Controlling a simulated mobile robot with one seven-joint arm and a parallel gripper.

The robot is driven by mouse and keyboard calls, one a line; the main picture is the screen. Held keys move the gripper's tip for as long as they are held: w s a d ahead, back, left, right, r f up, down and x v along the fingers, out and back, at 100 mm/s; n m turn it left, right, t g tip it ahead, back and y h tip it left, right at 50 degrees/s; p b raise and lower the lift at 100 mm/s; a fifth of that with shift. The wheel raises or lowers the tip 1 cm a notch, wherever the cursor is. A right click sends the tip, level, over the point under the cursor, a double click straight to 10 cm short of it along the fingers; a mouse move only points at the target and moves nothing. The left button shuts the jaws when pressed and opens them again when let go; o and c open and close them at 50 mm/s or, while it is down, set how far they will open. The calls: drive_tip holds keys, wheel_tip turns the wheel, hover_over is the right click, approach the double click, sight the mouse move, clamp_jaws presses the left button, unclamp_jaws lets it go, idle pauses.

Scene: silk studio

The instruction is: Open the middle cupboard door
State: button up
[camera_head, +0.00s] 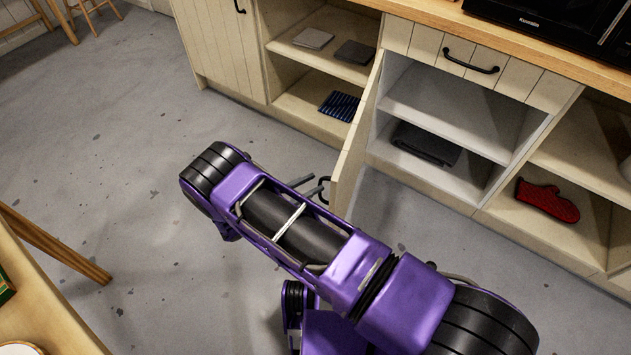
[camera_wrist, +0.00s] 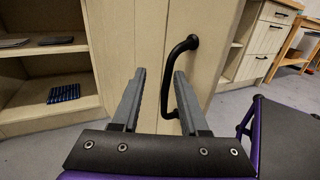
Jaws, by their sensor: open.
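The middle cupboard door (camera_head: 357,135) stands swung well out from its cupboard and is seen nearly edge-on in the head view. Its pale plank front (camera_wrist: 140,45) fills the middle of the wrist view. The black bar handle (camera_wrist: 171,70) shows partly between the fingers of my gripper (camera_wrist: 160,85), closer to the right finger; contact cannot be told. In the head view my gripper (camera_head: 311,186) is open beside the handle (camera_head: 323,190), on the door's front side. The cupboard interior (camera_head: 455,105) shows white shelves, with a dark folded item (camera_head: 426,143) on the lower one.
A drawer with a black handle (camera_head: 471,61) sits above the opening. Open shelves to the left hold a striped blue cloth (camera_head: 340,106); those to the right hold a red oven mitt (camera_head: 547,200). A wooden table (camera_head: 45,295) is at lower left. The grey floor (camera_head: 110,130) is clear.

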drive_tip(key=v, duration=1.5)
drive_tip(key=shift+s+a, duration=0.1)
